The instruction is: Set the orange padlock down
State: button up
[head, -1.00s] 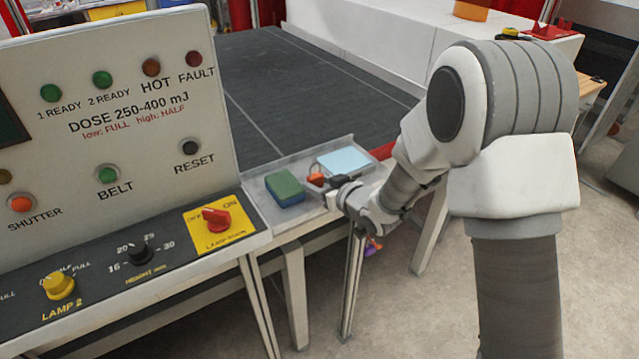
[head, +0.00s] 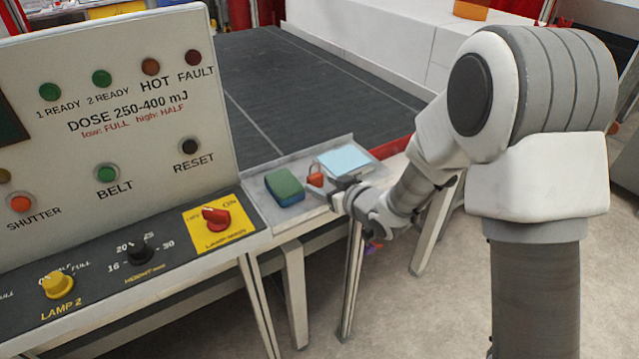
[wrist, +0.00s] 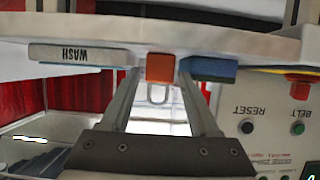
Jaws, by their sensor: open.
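The orange padlock (head: 315,178) stands on the metal tray (head: 262,196), between the green-and-blue sponge and the pale blue block. In the wrist view, which is upside down, its orange body (wrist: 160,68) rests against the tray surface (wrist: 228,42) and its metal shackle points away from it. My gripper (head: 333,189) is at the tray's front edge, just to the right of the padlock in the head view. In the wrist view its fingers are apart, one on each side of the padlock, with visible gaps by the shackle.
The sponge (head: 285,187) lies to the padlock's left; the pale blue block (head: 342,161), marked WASH in the wrist view (wrist: 80,54), lies behind right. The control panel (head: 110,110) rises at left. A dark conveyor belt (head: 300,85) extends behind the tray.

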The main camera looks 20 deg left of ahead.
jog(key=v, duration=0.9)
jog(key=shift+s+d, duration=0.2)
jog(key=shift+d, duration=0.05)
